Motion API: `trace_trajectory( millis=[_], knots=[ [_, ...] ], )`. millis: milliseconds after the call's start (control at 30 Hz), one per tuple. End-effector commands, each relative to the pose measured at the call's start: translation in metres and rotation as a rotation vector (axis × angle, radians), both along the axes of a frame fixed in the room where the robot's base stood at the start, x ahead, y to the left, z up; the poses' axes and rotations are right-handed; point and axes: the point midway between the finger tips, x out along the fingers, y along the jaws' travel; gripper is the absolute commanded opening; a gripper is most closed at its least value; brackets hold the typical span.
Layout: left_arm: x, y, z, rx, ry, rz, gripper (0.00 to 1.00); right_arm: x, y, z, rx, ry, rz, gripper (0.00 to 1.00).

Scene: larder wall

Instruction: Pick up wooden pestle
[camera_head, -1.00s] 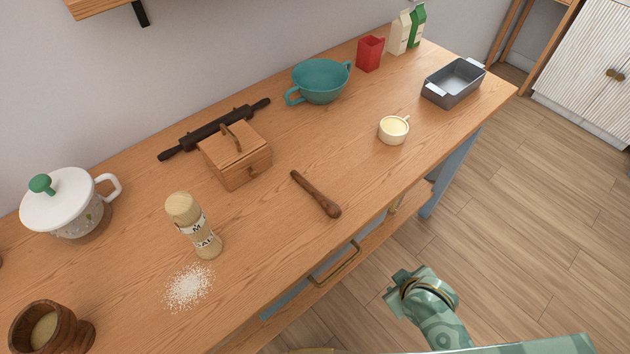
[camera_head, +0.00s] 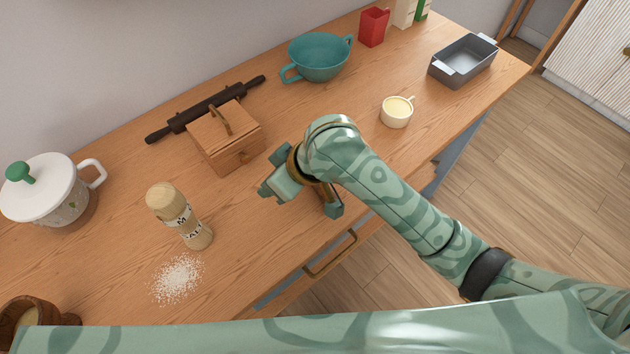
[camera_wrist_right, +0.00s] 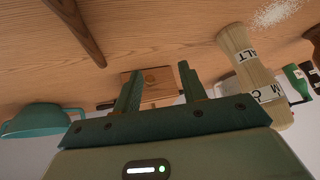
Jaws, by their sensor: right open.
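The wooden pestle (camera_wrist_right: 80,28) is a dark brown stick lying on the wooden counter, at the upper left of the right wrist view. In the head view my right gripper and forearm cover most or all of it. My right gripper (camera_head: 304,198) is over the counter, in front of the wooden box. My left gripper is not in view.
Near the gripper are a wooden box (camera_head: 226,141) and a salt shaker (camera_head: 180,216) with spilled salt (camera_head: 177,279). A cream cup (camera_head: 396,113), teal bowl (camera_head: 318,60), rolling pin (camera_head: 206,110), white pot (camera_head: 52,190) and grey pan (camera_head: 464,62) stand around. Drawers are below the front edge.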

Motion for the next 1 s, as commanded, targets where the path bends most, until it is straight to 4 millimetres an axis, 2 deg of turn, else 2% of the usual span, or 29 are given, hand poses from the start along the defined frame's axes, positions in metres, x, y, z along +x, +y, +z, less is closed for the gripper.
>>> trace_trajectory(
  millis=[67,167,400,500,567,667,900,1000],
  knots=[
    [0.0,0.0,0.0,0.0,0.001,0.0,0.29,0.009,0.02,0.014,-0.052,0.062,0.066,0.42],
    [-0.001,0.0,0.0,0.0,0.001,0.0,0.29,0.02,0.023,0.025,-0.172,0.166,0.08,0.42],
    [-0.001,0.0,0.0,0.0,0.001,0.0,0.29,0.069,-0.023,0.068,-0.434,0.321,-0.138,0.42],
    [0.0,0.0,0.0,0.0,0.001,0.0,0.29,0.081,-0.037,0.084,-0.475,0.346,-0.218,0.42],
    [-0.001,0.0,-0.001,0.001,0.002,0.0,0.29,0.085,-0.042,0.088,-0.486,0.354,-0.247,0.42],
    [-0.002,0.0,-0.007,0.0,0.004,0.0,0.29,0.086,-0.044,0.078,-0.493,0.365,-0.261,0.42],
    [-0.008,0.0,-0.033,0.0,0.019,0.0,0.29,0.086,-0.044,0.016,-0.492,0.367,-0.258,0.42],
    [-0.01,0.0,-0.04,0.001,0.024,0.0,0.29,0.086,-0.043,-0.004,-0.491,0.366,-0.258,0.42]
  ],
)
